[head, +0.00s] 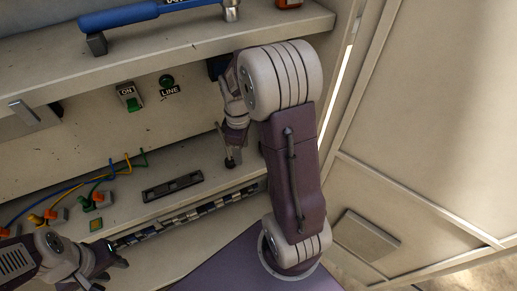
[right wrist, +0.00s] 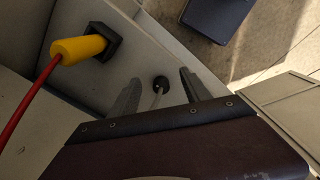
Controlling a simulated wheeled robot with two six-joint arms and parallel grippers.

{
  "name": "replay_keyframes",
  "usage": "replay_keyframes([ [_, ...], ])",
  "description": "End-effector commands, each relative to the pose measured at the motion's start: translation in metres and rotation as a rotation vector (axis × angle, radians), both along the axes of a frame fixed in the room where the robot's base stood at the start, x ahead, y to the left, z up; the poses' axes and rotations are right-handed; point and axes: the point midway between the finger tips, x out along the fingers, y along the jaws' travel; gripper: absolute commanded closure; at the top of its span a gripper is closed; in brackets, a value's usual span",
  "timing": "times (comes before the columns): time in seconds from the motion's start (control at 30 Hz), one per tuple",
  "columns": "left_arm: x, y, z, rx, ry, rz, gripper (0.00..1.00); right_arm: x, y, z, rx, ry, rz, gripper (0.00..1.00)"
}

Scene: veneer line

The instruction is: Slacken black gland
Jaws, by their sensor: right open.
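A small round black gland (right wrist: 161,84) with a thin pale stem or cable shows in the right wrist view, between the two fingers of my right gripper (right wrist: 160,95). The fingers are apart, and I see clear space on both sides of the gland. In the head view my right gripper (head: 234,145) points down at the panel ledge, with a dark fitting (head: 230,163) at its tips. My left gripper (head: 108,268) is low at the left, away from the gland; its small dark fingers do not show clearly whether they are open.
A yellow plug (right wrist: 80,48) with a red cable sits in a black socket beside my right gripper. Orange connectors (head: 97,197) with coloured cables stand at the left. A blue-handled tool (head: 125,16) lies on the upper shelf. A green-lit ON switch (head: 130,97) is on the panel.

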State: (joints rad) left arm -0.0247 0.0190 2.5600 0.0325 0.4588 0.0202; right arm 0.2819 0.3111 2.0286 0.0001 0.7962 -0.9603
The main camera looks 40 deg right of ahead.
Motion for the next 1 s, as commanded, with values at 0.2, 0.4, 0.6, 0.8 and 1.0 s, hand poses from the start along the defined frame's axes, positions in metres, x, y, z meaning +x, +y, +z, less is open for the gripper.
replay_keyframes([
  [0.2,0.0,0.0,-0.004,0.0,0.0,0.0,0.64,-0.041,-0.022,0.027,-0.001,-0.003,-0.006,0.45],
  [0.4,0.0,0.0,-0.005,0.0,0.0,0.0,0.64,-0.057,-0.03,0.038,0.0,0.0,-0.002,0.45],
  [0.6,0.0,0.0,-0.005,0.0,0.0,0.0,0.64,-0.059,-0.031,0.039,0.0,0.001,0.0,0.45],
  [0.8,0.0,0.0,-0.005,0.0,0.0,0.0,0.64,-0.058,-0.031,0.039,0.001,0.001,0.0,0.45],
  [1.0,0.0,0.0,-0.005,0.0,0.0,0.0,0.64,-0.058,-0.031,0.039,0.001,0.001,0.0,0.45],
])
